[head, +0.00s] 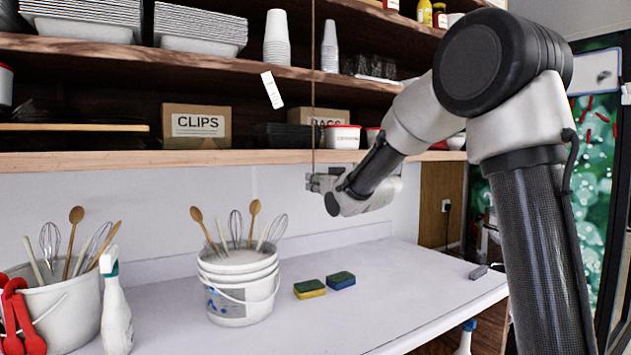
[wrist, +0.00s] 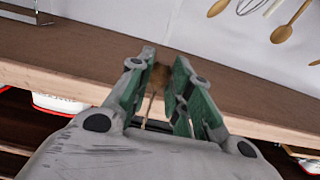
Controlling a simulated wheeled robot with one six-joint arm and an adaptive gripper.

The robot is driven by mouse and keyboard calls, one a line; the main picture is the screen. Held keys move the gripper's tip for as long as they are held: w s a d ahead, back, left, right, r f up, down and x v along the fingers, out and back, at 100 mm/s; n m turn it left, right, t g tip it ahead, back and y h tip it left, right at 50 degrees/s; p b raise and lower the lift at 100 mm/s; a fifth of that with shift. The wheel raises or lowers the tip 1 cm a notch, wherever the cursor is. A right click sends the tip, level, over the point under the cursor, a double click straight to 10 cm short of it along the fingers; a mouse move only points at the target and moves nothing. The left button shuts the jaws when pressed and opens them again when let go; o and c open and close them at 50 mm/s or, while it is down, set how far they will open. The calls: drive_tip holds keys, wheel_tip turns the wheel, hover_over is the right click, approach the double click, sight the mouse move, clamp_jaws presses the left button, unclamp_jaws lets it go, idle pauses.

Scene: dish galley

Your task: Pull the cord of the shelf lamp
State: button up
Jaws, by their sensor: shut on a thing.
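The cord (head: 313,90) shows in the head view as a thin vertical line. It hangs in front of the shelves and runs from the top of the picture down to my gripper (head: 311,182). My gripper is just below the lower shelf's front edge, shut on the cord's lower end. In the wrist view my gripper (wrist: 164,70) has its green-sided fingers close together, with a small brown piece (wrist: 158,78) between them and a thin length of cord (wrist: 149,106) behind. The fingers partly hide the cord's end. I cannot make out the lamp itself.
The lower shelf edge (head: 90,160) runs close above my gripper. Boxes and tubs stand on that shelf. On the counter below are a white bucket of utensils (head: 240,290), two sponges (head: 325,284) and a spray bottle (head: 115,310). The counter's right part is mostly clear.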

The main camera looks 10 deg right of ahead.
drive_tip(key=shift+f, duration=0.4)
drive_tip(key=shift+r, duration=0.6)
drive_tip(key=o, duration=1)
drive_tip(key=shift+o, duration=0.2)
